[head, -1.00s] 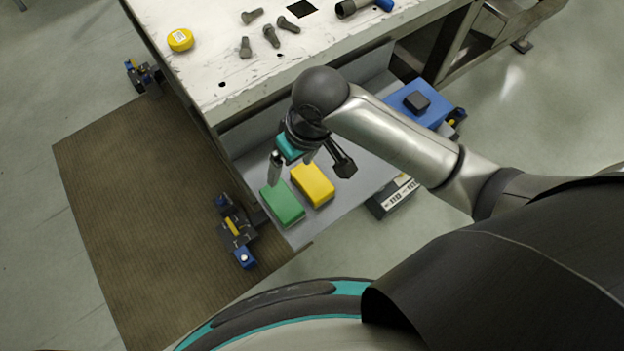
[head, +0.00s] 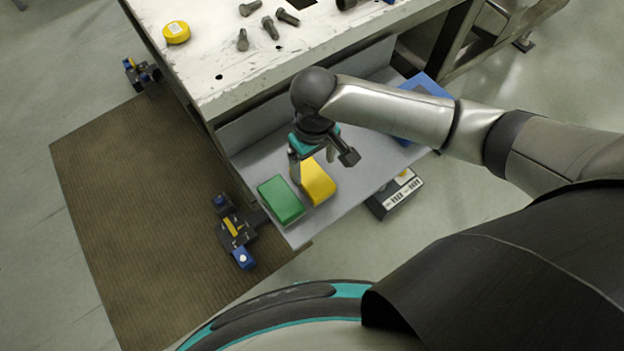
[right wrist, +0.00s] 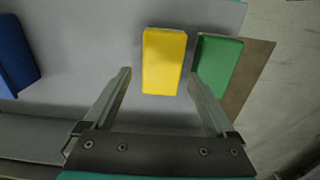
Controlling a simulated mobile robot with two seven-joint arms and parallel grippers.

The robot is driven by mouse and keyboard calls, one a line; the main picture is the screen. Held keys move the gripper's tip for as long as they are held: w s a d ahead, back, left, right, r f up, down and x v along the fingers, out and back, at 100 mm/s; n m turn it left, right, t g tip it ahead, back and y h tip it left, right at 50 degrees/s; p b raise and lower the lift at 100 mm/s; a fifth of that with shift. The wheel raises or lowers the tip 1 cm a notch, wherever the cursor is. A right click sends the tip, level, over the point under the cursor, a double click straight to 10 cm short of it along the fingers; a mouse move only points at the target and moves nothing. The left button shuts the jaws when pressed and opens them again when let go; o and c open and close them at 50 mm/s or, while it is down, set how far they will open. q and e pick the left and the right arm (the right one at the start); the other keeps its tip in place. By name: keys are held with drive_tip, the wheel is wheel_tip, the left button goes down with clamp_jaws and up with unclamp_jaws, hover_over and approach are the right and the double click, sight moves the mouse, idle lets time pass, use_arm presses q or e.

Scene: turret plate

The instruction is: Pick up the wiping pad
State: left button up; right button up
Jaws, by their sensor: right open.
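A yellow block (head: 319,184) and a green block (head: 281,200) lie side by side on a grey shelf or open drawer (head: 352,190) below the bench top. I cannot tell from their looks which is the wiping pad. My right gripper (head: 312,172) is open and empty, above the yellow block and partly hiding it. In the right wrist view, the yellow block (right wrist: 164,62) lies ahead between the open fingers (right wrist: 160,78). The green block (right wrist: 217,66) is close beside it, partly behind the right finger. My left gripper is not in view.
A blue box (head: 425,88) sits further right on the shelf, partly hidden by my arm. Several bolts (head: 268,26) and a yellow round item (head: 176,32) are on the bench top (head: 215,65). The shelf's front is clear.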

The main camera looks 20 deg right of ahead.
sight(312, 176)
drive_tip(key=f+b, duration=0.1)
drive_tip(key=f, duration=0.2)
drive_tip(key=f+b, duration=0.1)
drive_tip(key=f, duration=0.1)
drive_tip(key=shift+a+f, duration=0.2)
drive_tip(key=shift+f, duration=0.2)
drive_tip(key=c, duration=1.2)
